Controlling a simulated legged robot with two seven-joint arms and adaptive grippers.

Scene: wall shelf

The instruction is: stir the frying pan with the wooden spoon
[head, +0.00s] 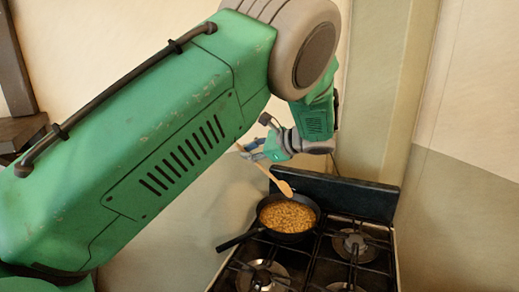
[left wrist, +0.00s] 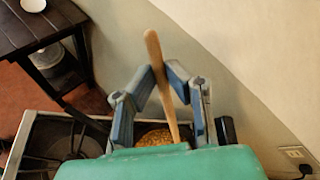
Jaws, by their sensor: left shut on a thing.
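The frying pan (head: 289,217) is black and sits on a burner of the stove, with its handle pointing to the lower left. It holds a brown, grainy food. The wooden spoon (head: 282,184) slants down to the right, its bowl end above the pan's back edge. My left gripper (head: 252,148) is shut on the spoon's handle, above and behind the pan. In the left wrist view, the spoon (left wrist: 158,70) passes between the two fingers (left wrist: 163,75), and part of the food shows below them. My right gripper is not in view.
The stove (head: 325,255) has black grates and bare burners right of and in front of the pan. A dark backguard (head: 335,193) rises behind it. Walls stand close by. In the left wrist view, a dark table (left wrist: 35,25) with a white bowl (left wrist: 33,5) stands at the upper left.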

